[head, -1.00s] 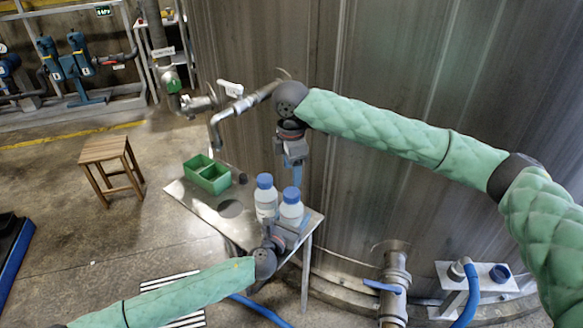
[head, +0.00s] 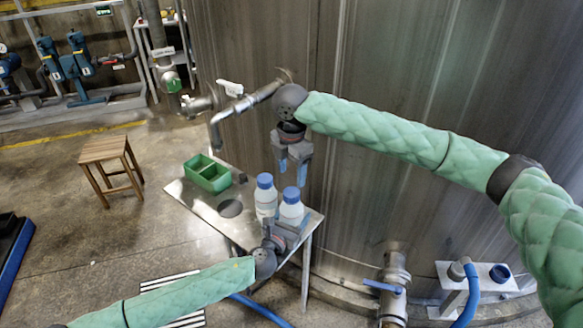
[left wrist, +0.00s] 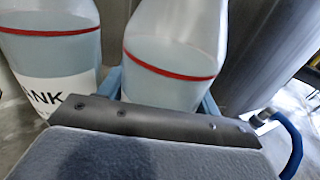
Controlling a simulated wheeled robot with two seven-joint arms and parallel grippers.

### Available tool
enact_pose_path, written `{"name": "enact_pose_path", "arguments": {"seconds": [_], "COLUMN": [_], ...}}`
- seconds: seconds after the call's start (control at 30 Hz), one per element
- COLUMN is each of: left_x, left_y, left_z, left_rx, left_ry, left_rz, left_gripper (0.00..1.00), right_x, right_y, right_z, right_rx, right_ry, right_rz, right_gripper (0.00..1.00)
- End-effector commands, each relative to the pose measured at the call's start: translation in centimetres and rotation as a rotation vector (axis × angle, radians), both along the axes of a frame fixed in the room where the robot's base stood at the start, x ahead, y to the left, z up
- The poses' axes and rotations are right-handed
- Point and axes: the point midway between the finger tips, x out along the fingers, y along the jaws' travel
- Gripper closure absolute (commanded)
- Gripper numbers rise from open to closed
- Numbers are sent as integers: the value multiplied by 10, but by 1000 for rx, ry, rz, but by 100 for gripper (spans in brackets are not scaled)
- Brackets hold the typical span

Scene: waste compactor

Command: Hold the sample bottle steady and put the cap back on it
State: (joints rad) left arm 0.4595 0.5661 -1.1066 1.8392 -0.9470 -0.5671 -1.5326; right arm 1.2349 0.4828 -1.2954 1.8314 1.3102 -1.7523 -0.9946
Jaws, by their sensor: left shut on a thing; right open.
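The sample bottle (head: 291,212) is white with a blue cap (head: 291,194) on its top, upright at the near right corner of the small metal table. I cannot tell how tightly the cap sits. My left gripper (head: 284,230) is shut around this bottle from the near side. In the left wrist view the bottle (left wrist: 172,62), with a red ring line, stands between the blue finger pads. My right gripper (head: 292,170) is open and empty, pointing down just above the cap, fingers spread. A second blue-capped bottle (head: 265,196) stands close on the left; it also shows in the left wrist view (left wrist: 50,45).
The metal table (head: 208,206) also carries a green two-part bin (head: 208,176). A bent pipe and valve (head: 230,112) stick out from the large steel tank (head: 400,120) behind. A wooden stool (head: 106,155) stands on open floor at left.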

Motion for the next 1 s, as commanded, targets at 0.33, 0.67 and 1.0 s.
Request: {"name": "enact_pose_path", "arguments": {"seconds": [0.33,0.67,1.0], "left_x": [0,0,0], "left_y": [0,0,0], "left_z": [0,0,0], "left_rx": [0,0,0], "left_ry": [0,0,0], "left_rz": [0,0,0], "left_gripper": [100,100,100], "right_x": [-1,0,0], "right_y": [0,0,0], "right_z": [-48,-72,-73], "right_rx": [-2,-1,-1], "right_ry": [2,2,1], "right_rz": [0,0,0], "right_gripper": [40,40,48]}}
